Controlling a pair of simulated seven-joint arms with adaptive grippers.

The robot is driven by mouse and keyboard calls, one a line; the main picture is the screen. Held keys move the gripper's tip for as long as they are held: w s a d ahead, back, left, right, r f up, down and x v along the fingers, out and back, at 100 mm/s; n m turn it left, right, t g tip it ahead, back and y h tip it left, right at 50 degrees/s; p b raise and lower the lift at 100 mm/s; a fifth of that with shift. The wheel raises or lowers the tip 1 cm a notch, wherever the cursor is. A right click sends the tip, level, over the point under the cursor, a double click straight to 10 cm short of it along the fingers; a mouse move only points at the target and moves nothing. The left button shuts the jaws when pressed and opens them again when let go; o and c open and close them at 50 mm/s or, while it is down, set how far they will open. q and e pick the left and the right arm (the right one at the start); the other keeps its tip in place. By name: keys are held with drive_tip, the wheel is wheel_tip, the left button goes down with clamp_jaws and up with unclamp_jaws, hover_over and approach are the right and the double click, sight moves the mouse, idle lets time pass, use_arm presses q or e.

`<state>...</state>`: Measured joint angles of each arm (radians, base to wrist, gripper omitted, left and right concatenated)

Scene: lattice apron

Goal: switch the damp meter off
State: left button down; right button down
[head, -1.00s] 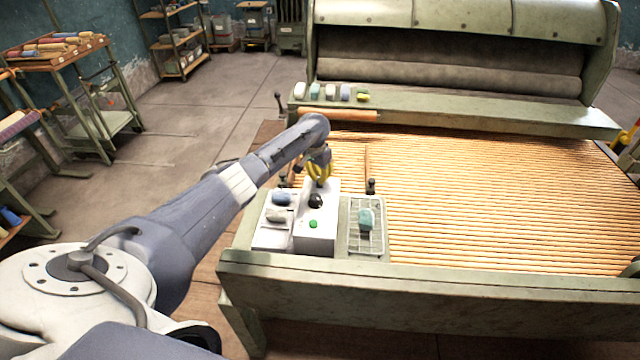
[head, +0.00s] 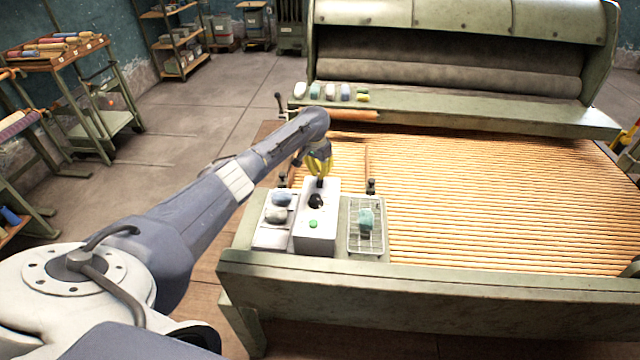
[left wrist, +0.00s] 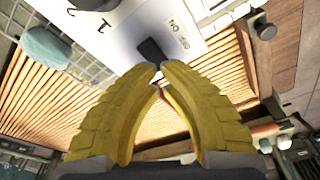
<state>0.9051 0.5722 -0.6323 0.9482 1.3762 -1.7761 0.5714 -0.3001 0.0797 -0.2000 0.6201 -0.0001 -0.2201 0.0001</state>
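The damp meter (head: 318,240) is a white box on the near left part of the green machine table. It has a green button (head: 313,224), a black round knob (head: 316,201) and a small black switch (head: 319,183) at its far end. In the left wrist view a black switch part (left wrist: 151,50) stands on the white face near upside-down lettering. My left gripper (head: 319,173) has yellow fingers pointing down over the box's far end. In the left wrist view its fingertips (left wrist: 159,68) meet just short of the black part; contact is unclear. My right gripper is not in view.
Left of the meter, a tray holds a blue and a grey pad (head: 276,216). To its right, a wire rack (head: 377,243) holds a teal block (head: 366,219). Wooden slats (head: 500,205) fill the table. Several small blocks line the ledge behind, near a wooden roller (head: 350,115).

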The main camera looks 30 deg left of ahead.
use_arm(q)
drive_tip(key=shift+r, duration=2)
